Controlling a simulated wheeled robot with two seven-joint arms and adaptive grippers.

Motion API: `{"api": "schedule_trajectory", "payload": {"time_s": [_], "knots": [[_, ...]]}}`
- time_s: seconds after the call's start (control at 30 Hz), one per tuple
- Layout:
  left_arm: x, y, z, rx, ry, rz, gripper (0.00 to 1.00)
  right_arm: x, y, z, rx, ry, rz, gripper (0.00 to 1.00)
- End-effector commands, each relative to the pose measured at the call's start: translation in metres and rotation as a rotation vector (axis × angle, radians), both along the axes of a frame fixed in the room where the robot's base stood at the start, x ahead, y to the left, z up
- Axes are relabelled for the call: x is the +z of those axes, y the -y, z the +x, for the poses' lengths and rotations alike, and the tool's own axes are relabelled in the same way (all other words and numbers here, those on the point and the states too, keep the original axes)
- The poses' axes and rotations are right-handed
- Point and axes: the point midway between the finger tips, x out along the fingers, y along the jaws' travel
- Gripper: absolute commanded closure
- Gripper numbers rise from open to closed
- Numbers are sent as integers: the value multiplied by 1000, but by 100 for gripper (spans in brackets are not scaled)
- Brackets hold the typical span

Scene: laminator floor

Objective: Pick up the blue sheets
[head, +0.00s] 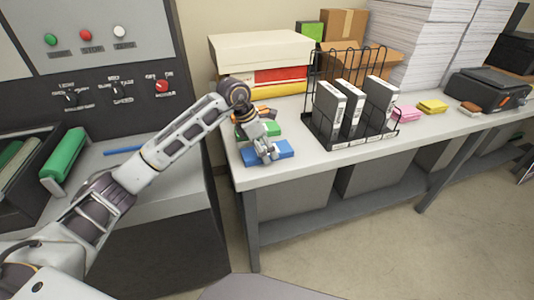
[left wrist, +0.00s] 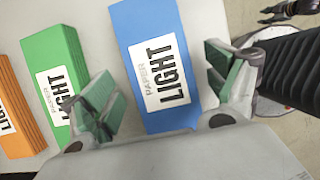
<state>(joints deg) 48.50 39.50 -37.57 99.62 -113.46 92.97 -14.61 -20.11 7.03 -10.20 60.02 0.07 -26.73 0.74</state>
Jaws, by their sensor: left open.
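The blue sheets (head: 284,149) are a blue pack lying near the front left edge of the grey table. In the left wrist view the blue pack (left wrist: 150,28) carries a white label reading "PAPER LIGHT". My left gripper (head: 268,157) is over the blue pack, pointing down. In the left wrist view my left gripper (left wrist: 163,75) is open, with one green-padded finger on each side of the pack. I cannot tell whether the fingers touch it. A dark jaw-like part, perhaps my right gripper (left wrist: 280,12), shows at the top right of that view; its state is unclear.
A green pack (left wrist: 48,52) and an orange pack (left wrist: 12,105) lie beside the blue one. A black wire rack (head: 345,140) with white binders stands to the right. Boxes (head: 262,52) stand behind. A control panel machine (head: 100,30) is at left.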

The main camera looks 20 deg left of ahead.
Motion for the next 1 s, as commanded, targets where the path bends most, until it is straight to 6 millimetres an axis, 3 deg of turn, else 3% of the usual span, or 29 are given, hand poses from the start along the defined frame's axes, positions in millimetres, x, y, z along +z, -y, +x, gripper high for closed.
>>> {"api": "schedule_trajectory", "payload": {"time_s": [0.33,0.57,1.0], "knots": [[-6,2,1,0,-1,-1,12,5,-1,16,0,20,2,60],[-5,2,1,0,0,0,12,5,-1,14,1,19,2,60],[-5,2,1,0,1,-1,69,-1,0,-7,0,-7,1,60]]}}
